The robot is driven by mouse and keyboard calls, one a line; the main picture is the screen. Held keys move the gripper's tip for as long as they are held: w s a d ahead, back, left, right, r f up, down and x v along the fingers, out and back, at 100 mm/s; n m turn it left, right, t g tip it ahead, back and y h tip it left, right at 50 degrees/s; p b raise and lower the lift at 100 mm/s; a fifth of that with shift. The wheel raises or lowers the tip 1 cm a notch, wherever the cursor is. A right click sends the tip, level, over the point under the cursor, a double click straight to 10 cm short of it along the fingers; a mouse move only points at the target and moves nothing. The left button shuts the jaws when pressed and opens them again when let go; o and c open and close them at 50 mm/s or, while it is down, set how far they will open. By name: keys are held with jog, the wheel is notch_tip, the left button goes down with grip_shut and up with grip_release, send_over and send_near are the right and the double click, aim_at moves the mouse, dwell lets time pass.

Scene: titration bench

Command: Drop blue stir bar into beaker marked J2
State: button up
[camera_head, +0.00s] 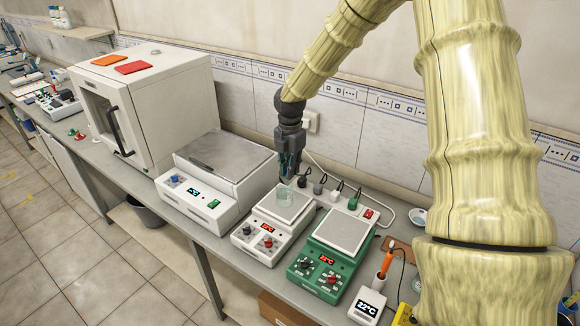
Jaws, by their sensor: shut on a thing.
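A small clear glass beaker (284,196) stands upright on the top plate of the small white hotplate stirrer (297,208). Its marking cannot be read from here, so I cannot tell if it is J2. My gripper (287,178) points down right above the beaker, with its fingertips close to the rim. I cannot tell if the tips are inside the rim. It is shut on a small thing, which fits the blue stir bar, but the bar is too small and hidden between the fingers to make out.
A green hotplate (343,231) stands right of the beaker's hotplate, and a larger white one (225,155) stands left. A white oven (150,90) is further left. Plugs and cables (335,192) lie behind. A thermometer unit (368,304) with an orange probe (386,264) stands at front right.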

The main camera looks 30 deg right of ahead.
notch_tip(320, 180, down, 4)
jog(key=b, duration=0.2)
jog(key=shift+b, duration=0.3)
jog(key=o, duration=0.8)
notch_tip(320, 180, up, 12)
dwell(0.5)
